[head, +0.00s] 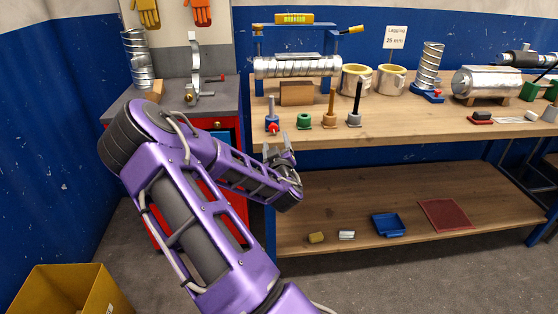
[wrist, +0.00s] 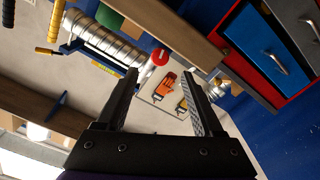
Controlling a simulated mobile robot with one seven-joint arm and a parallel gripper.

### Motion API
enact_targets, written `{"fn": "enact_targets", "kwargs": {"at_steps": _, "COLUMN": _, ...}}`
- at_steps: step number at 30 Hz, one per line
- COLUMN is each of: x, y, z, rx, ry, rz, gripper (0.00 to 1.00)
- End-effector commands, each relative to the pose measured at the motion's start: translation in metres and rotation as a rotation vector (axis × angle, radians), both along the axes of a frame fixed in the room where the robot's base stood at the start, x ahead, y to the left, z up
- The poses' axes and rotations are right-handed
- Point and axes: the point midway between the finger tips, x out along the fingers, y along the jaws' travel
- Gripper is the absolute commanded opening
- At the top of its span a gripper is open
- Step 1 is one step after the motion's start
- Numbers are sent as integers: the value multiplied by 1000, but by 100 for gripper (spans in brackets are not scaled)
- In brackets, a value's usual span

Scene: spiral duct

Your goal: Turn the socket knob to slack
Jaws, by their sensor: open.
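A red knob (head: 273,128) sits low on the front of a small blue socket (head: 269,123) at the bench's front left; a silver rod stands upright in the socket. In the wrist view the red knob (wrist: 160,57) faces me as a disc with a pale mark, beyond and between the fingertips. What setting the mark shows I cannot tell. My gripper (head: 277,146) is open and empty just in front of the bench edge, a little below the knob and apart from it. It also shows in the wrist view (wrist: 160,76), with nothing between its fingers.
A green ring holder (head: 304,121), an orange rod (head: 331,108) and a black rod (head: 356,103) stand right of the socket. A spiral duct (head: 298,67) lies behind on a blue frame. A red cabinet (head: 229,124) stands left of the wooden bench (head: 430,124).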

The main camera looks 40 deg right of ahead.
Motion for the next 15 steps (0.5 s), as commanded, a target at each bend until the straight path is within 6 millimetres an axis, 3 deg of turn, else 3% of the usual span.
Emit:
{"fn": "enact_targets", "kwargs": {"at_steps": 9, "x": -63, "y": 39, "z": 0, "rx": 2, "ry": 1, "rz": -2, "gripper": 69}}
{"fn": "enact_targets", "kwargs": {"at_steps": 15, "x": -85, "y": 51, "z": 0, "rx": 0, "ry": 0, "rz": -1, "gripper": 69}}
